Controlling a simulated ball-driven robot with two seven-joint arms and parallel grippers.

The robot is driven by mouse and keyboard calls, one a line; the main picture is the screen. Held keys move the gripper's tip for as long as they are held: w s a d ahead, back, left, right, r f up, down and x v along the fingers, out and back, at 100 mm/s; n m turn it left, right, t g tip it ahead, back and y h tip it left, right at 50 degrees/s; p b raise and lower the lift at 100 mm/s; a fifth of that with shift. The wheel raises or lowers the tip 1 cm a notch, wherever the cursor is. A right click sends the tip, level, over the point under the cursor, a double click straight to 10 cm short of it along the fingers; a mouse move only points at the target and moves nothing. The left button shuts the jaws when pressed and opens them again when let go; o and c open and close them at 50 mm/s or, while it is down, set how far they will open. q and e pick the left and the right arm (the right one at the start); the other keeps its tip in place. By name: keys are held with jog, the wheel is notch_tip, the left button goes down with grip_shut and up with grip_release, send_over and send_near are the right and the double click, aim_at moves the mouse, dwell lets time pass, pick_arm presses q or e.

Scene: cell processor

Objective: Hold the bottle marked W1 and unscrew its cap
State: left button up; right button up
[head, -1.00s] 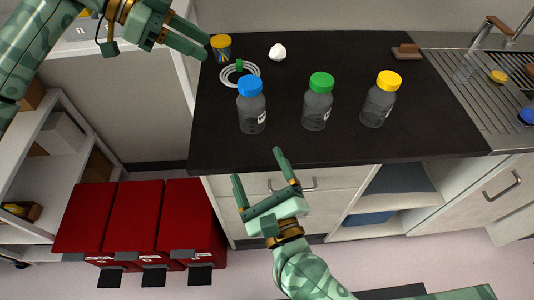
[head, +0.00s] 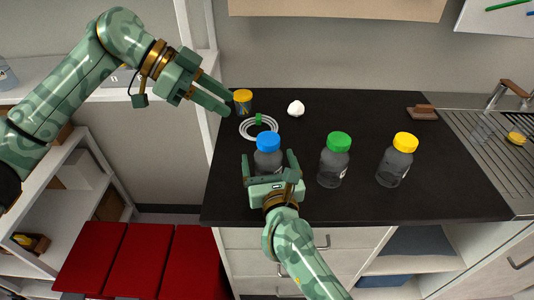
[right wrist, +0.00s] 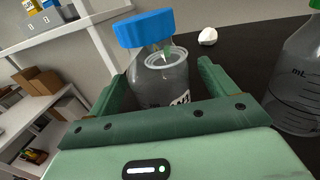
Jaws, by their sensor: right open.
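Three dark clear bottles stand upright on the black counter: one with a blue cap (head: 268,142), one with a green cap (head: 339,142) and one with a yellow cap (head: 405,143). Their labels are too small or too covered to read, so I cannot tell which is W1. My right gripper (head: 268,160) is open, one finger on each side of the blue-capped bottle's body, below its cap. In the right wrist view this bottle (right wrist: 160,84) lies between the fingers; I cannot tell whether they touch it. My left gripper (head: 229,105) is empty, its fingers apart, by the counter's left edge.
A yellow-lidded jar (head: 243,102) stands near my left gripper. A white lump (head: 296,108) and a brown block (head: 422,113) lie further back.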

jog(key=shift+w+a, duration=0.15)
jog(key=shift+w, duration=0.55)
jog(key=shift+w+a, duration=0.1)
jog(key=shift+w, duration=0.6)
grip_shut()
